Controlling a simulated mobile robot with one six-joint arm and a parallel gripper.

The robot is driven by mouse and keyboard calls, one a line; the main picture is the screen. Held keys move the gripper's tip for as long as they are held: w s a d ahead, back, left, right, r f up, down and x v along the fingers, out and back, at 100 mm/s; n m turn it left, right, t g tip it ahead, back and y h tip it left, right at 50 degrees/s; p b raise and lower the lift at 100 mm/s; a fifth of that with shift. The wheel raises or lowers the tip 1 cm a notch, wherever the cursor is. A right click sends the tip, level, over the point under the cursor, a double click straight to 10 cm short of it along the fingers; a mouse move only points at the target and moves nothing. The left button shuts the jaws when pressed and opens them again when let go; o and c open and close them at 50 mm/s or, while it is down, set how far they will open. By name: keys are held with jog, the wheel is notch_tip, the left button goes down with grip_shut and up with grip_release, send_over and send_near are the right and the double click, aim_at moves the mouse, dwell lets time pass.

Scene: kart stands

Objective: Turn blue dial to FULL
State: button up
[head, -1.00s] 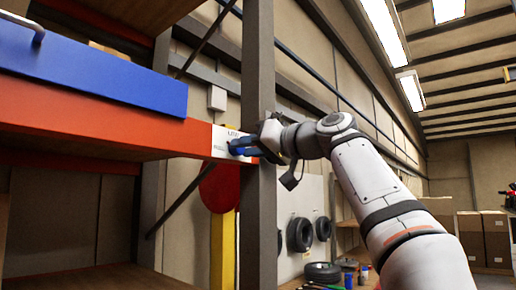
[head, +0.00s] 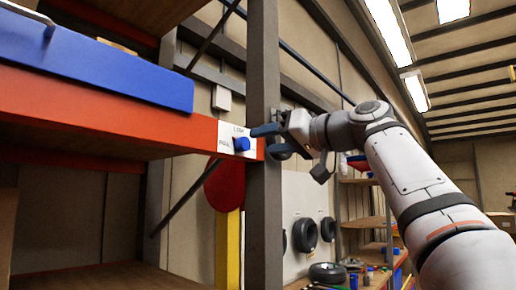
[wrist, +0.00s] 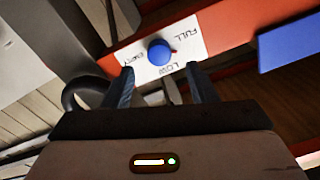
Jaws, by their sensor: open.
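The blue dial (head: 242,144) is a round knob on a white label plate (head: 225,132) at the end of the orange shelf beam. In the wrist view the dial (wrist: 159,52) sits just beyond the fingertips, centred between them. The plate there reads FULL, LOW and EMPTY, rotated. A small red mark at the dial's right edge lies between FULL and LOW; its exact setting is hard to tell. My gripper (head: 264,142) is open and empty, to the right of the dial and apart from it. Its two blue fingers (wrist: 159,69) point at the plate.
A grey upright post (head: 264,215) stands close beside the dial and my gripper. A red disc (head: 225,185) and yellow post stand below the plate.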

jog(key=v, duration=0.2)
jog(key=shift+s+d, duration=0.2)
jog(key=shift+d, duration=0.05)
dwell(0.4)
jog(key=w+d+f+m+g+h, duration=0.1)
jog(key=d+f+m+h, duration=0.2)
jog(key=f, duration=1.1)
jog(key=d+f+m+g+h, duration=0.1)
jog(key=f+m+h, duration=0.3)
jog(key=f, duration=0.9)
jog(key=s+d+f+g+h, duration=0.2)
jog(key=s+f, duration=0.5)
jog(key=f, duration=0.4)
jog(key=s+d+f+g+h, duration=0.2)
jog(key=s+f, duration=0.5)
jog(key=f, duration=0.5)
jog(key=s+d+f+g+h, duration=0.2)
jog(key=s+f, duration=0.5)
jog(key=f, duration=0.5)
jog(key=shift+s+d+h, duration=0.3)
jog(key=shift+d+h, duration=0.4)
jog(key=shift+h, duration=0.1)
jog(key=shift+f, duration=0.15)
